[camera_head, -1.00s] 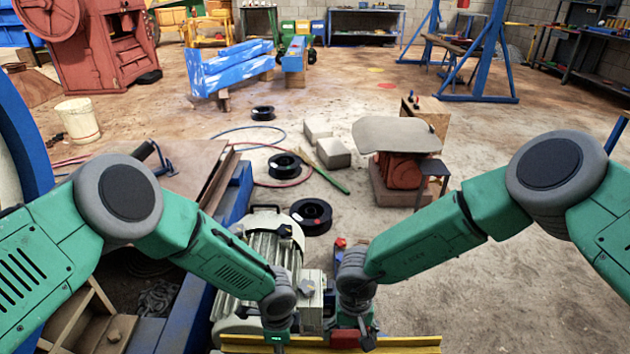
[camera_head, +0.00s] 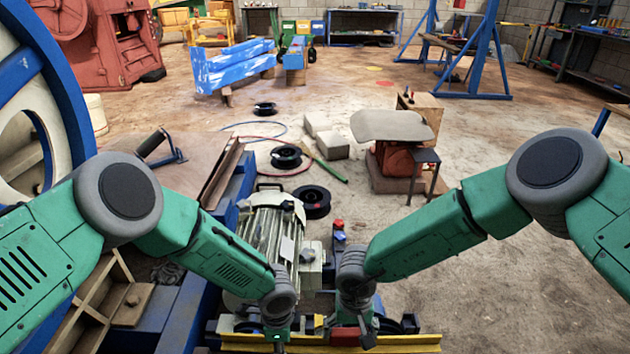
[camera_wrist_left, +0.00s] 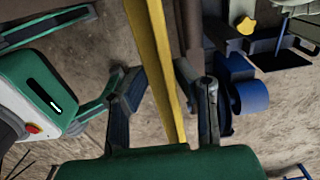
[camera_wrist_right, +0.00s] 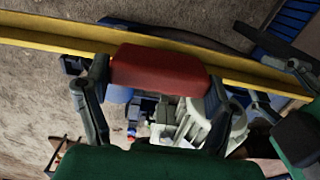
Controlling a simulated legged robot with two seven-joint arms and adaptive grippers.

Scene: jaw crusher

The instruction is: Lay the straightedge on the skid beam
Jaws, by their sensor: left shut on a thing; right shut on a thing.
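The straightedge is a long yellow bar (camera_head: 405,344) with a red block (camera_head: 345,336) on it. It lies crosswise at the bottom of the head view. My left gripper (camera_head: 277,338) is shut on its left part, and the bar runs between the fingers (camera_wrist_left: 165,100) in the left wrist view. My right gripper (camera_head: 362,336) is shut at the red block, which sits between the fingers (camera_wrist_right: 153,92) in the right wrist view. The skid's blue beam (camera_head: 185,310) runs beside the grey motor (camera_head: 270,235). Whether the bar touches any beam cannot be told.
A large blue-rimmed wheel (camera_head: 70,110) stands close on the left. A brown plate (camera_head: 185,150) and a wooden frame (camera_head: 105,295) lie near it. Black spools (camera_head: 313,201), grey blocks (camera_head: 333,146) and hoses lie beyond the motor.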

